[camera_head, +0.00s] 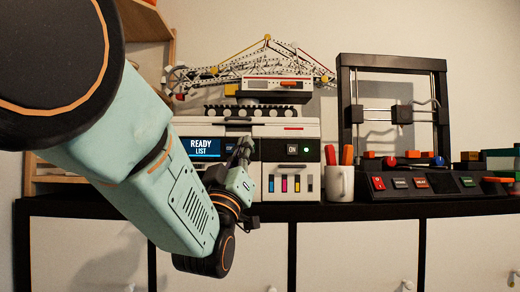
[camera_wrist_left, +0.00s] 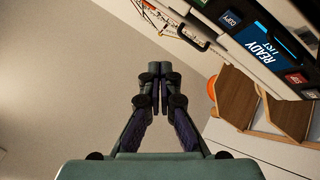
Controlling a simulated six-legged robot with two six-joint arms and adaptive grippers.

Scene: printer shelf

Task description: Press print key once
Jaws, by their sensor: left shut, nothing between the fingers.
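The printer (camera_head: 290,130) stands on the black shelf, with a blue screen (camera_head: 200,148) reading READY LIST. The screen also shows tilted in the left wrist view (camera_wrist_left: 262,47), beside a dark COPY key (camera_wrist_left: 231,20) and a red key (camera_wrist_left: 297,78) with a label too small to read. I cannot make out which key is the print key. My left gripper (camera_head: 244,145) is in front of the printer, right of the screen, and hides part of the panel. Its fingers (camera_wrist_left: 158,72) are shut and empty, apart from the keys in the wrist view. My right gripper is not in view.
A crane model (camera_head: 265,75) sits on top of the printer. The shelf edge (camera_head: 360,211) runs below.

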